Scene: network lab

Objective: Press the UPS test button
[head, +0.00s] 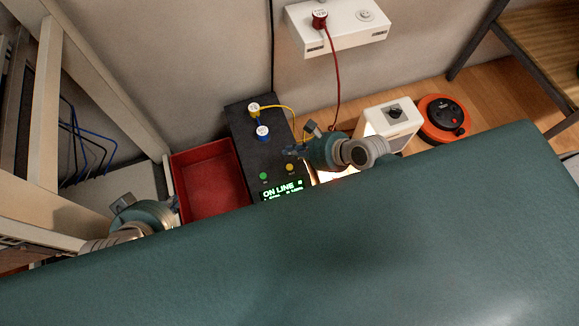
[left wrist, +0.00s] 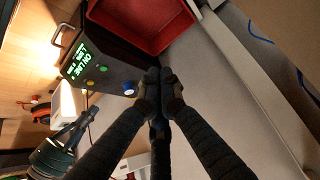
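The UPS (head: 238,127) is a black box on the floor against the wall. Its lit green display (head: 281,190) reads ON LINE. A green button (head: 263,176) and a yellow button (head: 290,167) sit on its face; I cannot read which is the test button. The UPS also shows in the left wrist view (left wrist: 113,62). My right gripper (head: 292,150) is over the UPS's right side, its dark fingers pointing left; their opening is unclear. My left gripper (left wrist: 160,76) is empty, fingertips together, near the red bin and apart from the UPS.
A red bin (head: 208,182) stands left of the UPS. Yellow and blue plugs (head: 263,132) sit on top of it. A white unit (head: 390,125) and an orange cable reel (head: 443,118) stand at the right. A wall socket strip (head: 340,28) holds a red plug. A rack frame fills the left.

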